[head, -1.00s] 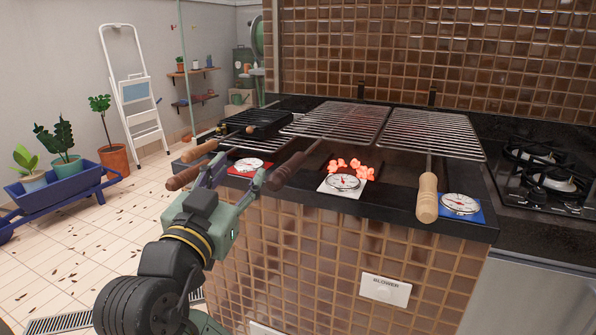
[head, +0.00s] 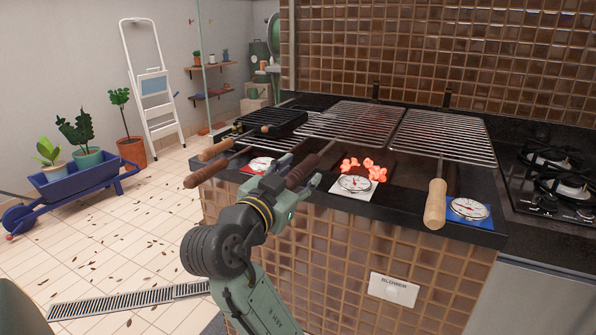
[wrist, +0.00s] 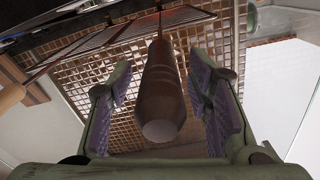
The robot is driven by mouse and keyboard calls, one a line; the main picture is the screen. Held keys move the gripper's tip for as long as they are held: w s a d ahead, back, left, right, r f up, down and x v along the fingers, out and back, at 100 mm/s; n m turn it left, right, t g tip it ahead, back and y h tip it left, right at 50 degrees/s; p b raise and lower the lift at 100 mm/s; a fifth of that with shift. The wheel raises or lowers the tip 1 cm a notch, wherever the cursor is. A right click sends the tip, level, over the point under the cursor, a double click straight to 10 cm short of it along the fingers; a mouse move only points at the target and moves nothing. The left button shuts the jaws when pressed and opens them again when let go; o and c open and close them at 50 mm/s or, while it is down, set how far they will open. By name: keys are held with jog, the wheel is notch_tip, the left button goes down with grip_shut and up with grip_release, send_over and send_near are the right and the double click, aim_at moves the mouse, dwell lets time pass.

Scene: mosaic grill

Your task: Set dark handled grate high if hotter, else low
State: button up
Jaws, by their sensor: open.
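A wire grate (head: 352,122) in the middle has a dark brown handle (head: 302,171) sticking out over the counter's front edge. My gripper (head: 292,187) is open at this handle. In the wrist view the handle (wrist: 160,92) lies between the two spread fingers, with gaps on both sides. Dial gauges sit on a red card (head: 252,169), a white card (head: 340,191) and a blue card (head: 484,219). The needles are too small to read surely. Glowing orange coals (head: 362,168) show behind the white card's gauge.
The right grate (head: 442,135) has a pale wooden handle (head: 435,205). At left are a black grill pan (head: 270,121) and another brown handle (head: 207,174). A blower plate (head: 394,289) is on the tiled front. Gas burners (head: 552,180) stand at right.

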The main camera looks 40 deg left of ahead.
jog(key=shift+w, duration=0.2)
grip_shut()
dwell(0.6)
